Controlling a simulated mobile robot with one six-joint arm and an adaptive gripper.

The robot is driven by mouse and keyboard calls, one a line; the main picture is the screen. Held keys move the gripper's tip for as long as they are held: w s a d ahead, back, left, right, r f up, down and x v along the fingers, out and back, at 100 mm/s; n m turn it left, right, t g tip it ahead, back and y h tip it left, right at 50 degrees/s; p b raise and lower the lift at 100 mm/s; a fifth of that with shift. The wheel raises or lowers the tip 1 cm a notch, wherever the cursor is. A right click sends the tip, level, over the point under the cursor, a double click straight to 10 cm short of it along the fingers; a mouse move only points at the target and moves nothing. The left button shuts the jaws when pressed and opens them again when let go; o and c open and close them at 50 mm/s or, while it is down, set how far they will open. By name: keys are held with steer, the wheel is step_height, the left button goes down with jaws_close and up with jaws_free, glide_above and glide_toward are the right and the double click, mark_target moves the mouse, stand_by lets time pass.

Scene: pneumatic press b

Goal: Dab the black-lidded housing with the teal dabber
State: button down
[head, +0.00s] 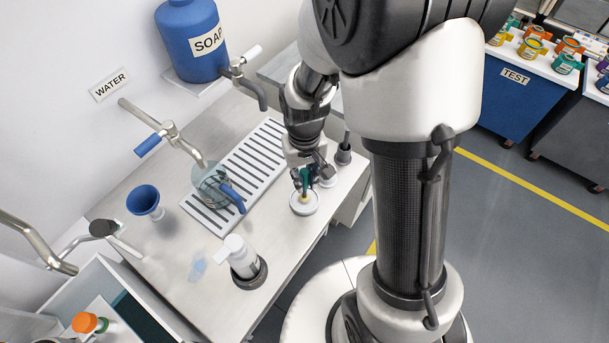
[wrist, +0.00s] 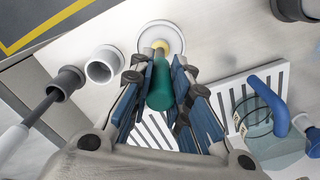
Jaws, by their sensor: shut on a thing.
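My gripper (head: 304,178) is shut on the teal dabber (wrist: 160,84), which stands between the fingers in the wrist view. The dabber's yellow tip (wrist: 160,46) is at a round white dish (wrist: 161,29) on the bench; the dish also shows in the head view (head: 304,207). I cannot tell if the tip touches the dish. I cannot make out a black-lidded housing in either view.
A white cup (wrist: 103,65) and a dark grey cup with a rod (wrist: 68,79) stand beside the dish. A slotted drain tray (head: 262,150) bears a clear jug with a blue handle (head: 232,196). A white bottle (head: 240,255) and blue funnel (head: 145,200) stand nearby.

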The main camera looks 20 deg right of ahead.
stand_by(0.4)
step_height(320, 180, up, 7)
steer(key=p, duration=0.6)
stand_by(0.5)
